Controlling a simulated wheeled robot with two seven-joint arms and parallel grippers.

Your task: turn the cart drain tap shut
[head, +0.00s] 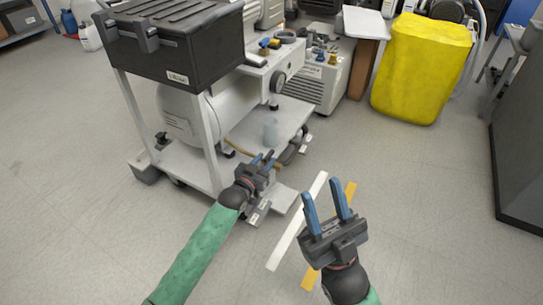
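The cart (170,170) stands at the upper left with a white tank (185,112) lying on its lower shelf. A brownish-yellow hose (238,147) runs low from the tank toward my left gripper. I cannot make out the drain tap clearly; it may be small or hidden by my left gripper. My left gripper (264,156) is at the front edge of the lower shelf, its blue fingers slightly apart with nothing seen between them. I cannot tell if it touches anything. My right gripper (326,188) is open and empty above the floor, right of the cart.
A black box (175,60) sits on top of the cart. A clear jar (270,132) stands on the lower shelf. A white compressor (320,85) and a yellow covered item (422,68) stand behind. White tape (298,222) marks the floor. A dark cabinet (520,150) is at right.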

